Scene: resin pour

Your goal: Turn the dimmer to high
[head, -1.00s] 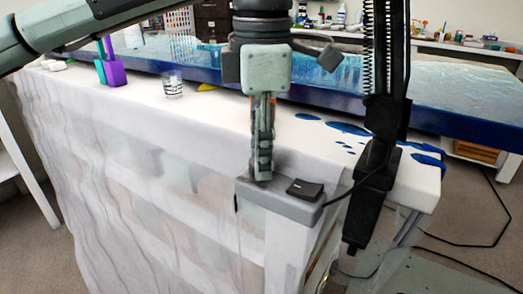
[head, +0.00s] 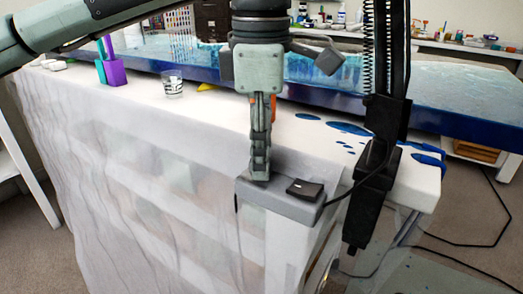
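The dimmer is a grey box (head: 285,203) on the front corner of the white-covered table, with a black rocker-like piece (head: 305,190) on its right part. My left gripper (head: 260,176) points straight down at the left part of the box, its fingertips at or just above the top. The fingers are seen edge-on, so the gap between them does not show. They hide whatever control lies beneath, and its setting cannot be read. My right gripper is not in view.
A black spring-arm stand (head: 378,165) is clamped close right of the dimmer, with a cable running between them. A blue resin slab (head: 455,95) lies behind. A clear cup (head: 172,86) and a purple container (head: 115,71) stand left. Blue spills (head: 350,129) mark the cover.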

